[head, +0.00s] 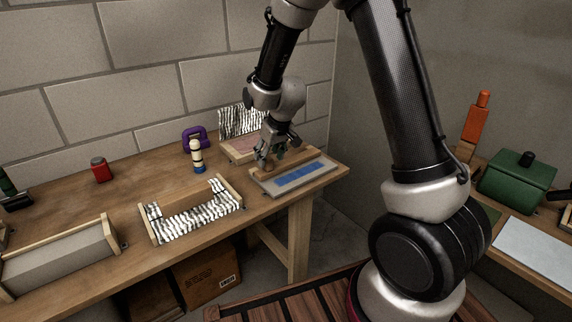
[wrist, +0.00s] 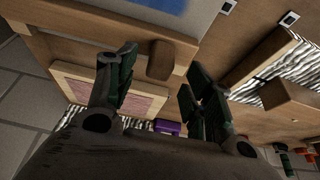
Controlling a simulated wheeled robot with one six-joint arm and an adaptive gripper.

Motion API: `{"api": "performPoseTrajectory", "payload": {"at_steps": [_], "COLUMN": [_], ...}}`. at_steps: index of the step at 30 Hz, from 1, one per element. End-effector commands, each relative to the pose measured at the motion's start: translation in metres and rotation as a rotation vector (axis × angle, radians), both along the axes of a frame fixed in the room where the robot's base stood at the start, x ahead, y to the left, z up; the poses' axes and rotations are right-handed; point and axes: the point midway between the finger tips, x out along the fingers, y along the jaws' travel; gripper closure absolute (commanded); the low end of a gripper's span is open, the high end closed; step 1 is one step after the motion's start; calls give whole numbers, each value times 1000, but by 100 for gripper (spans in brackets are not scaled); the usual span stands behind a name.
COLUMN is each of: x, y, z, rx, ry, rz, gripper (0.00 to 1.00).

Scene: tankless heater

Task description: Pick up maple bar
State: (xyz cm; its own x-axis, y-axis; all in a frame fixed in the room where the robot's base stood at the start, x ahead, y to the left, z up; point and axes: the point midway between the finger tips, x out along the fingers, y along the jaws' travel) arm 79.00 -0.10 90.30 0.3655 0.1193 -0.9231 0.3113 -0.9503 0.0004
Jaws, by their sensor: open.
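A short brown wooden bar (wrist: 160,60), which looks like the maple bar, shows between my fingers in the wrist view. It lies at the wooden rim of a tray with a blue patch (wrist: 160,5). In the head view, my gripper (head: 272,161) is low over the rear edge of that tray (head: 298,178), near the right end of the bench. The fingers (wrist: 160,62) are open, one on each side of the bar, with gaps visible. The gripper partly hides the bar in the head view, and I cannot tell whether the fingertips touch anything.
A tray with a striped lining (head: 200,226) and another wooden block stands to the left. A pink-floored tray (head: 240,146) is behind my gripper. A purple clamp-like object (head: 187,135), a cream-and-blue bottle (head: 197,156) and a red can (head: 101,169) stand on the bench (head: 130,195).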

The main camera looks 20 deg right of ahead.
Motion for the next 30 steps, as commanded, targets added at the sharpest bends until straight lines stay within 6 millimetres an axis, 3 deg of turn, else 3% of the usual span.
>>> {"api": "performPoseTrajectory", "payload": {"at_steps": [6,14,22,30], "x": [10,11,11,11], "y": [3,3,3,3], "z": [-29,-31,-31,-30], "rx": [-1,0,0,0], "ry": [3,1,2,1], "rz": [-1,-1,-1,0], "gripper": [48,48,97,100]}}
